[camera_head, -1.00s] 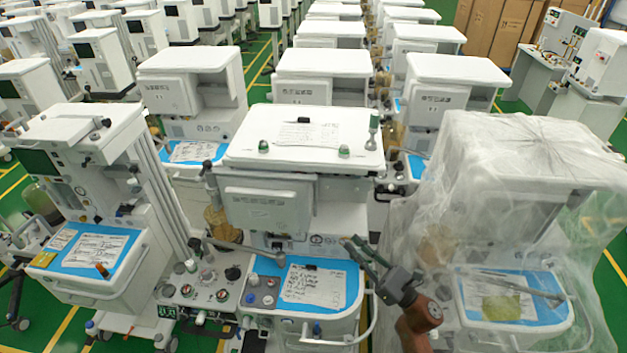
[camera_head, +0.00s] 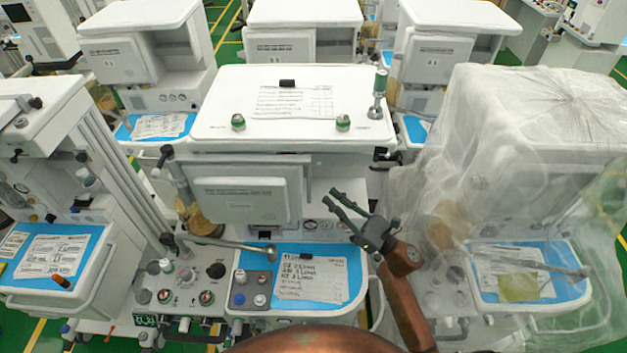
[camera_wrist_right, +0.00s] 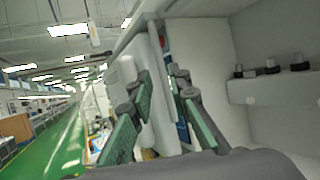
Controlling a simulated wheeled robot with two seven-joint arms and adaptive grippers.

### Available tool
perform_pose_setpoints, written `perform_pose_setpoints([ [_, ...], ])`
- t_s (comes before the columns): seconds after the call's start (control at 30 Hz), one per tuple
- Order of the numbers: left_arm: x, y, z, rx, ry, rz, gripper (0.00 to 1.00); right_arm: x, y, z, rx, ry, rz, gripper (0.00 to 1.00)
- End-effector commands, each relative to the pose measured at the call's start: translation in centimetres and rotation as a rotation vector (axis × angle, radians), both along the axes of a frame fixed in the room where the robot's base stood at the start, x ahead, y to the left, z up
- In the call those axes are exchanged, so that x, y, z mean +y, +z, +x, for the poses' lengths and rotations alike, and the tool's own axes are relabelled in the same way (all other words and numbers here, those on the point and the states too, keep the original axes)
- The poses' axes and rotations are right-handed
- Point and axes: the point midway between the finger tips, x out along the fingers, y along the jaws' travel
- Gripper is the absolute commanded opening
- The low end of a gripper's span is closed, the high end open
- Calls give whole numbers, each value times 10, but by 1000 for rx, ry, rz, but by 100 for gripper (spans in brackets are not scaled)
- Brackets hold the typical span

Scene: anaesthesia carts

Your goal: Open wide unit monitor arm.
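The wide central unit (camera_head: 215,115) has a white flat monitor panel (camera_head: 240,203) on its front, below the top and left of an open recess. The panel faces forward and appears close against the unit. My right gripper (camera_head: 337,203) is to the right of the panel, in front of the recess, with its two fingers pointing left and apart. In the wrist view the fingers (camera_wrist_right: 160,105) are open, with the panel's white edge (camera_wrist_right: 158,90) showing between them. Contact cannot be told. The panel's mount is hidden. My left gripper is not in view.
A plastic-covered cart (camera_head: 520,150) stands close on the right, beside my right arm. Another cart (camera_head: 60,215) stands on the left. Below the panel are a blue work surface with a paper (camera_head: 310,278) and a jointed metal rod (camera_head: 225,243). Small knobs (camera_wrist_right: 270,67) line the recess.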

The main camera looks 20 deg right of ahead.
Motion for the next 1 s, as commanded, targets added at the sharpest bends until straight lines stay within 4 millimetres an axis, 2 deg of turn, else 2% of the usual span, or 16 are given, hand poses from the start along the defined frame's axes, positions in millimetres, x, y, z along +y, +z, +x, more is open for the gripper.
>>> perform_pose_setpoints([
  [0.03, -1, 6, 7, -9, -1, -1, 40, 3, 5, 4, -2, 0, 1, 17],
  [0.13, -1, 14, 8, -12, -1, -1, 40, 12, 13, 14, -2, 0, 2, 17],
  [0.5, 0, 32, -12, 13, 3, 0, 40, 39, 29, 48, 0, -2, 1, 17],
  [0.87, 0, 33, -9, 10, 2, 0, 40, 42, 29, 51, 0, -2, 0, 16],
  [1.0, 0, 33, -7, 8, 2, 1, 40, 42, 29, 51, 0, -2, 0, 7],
])
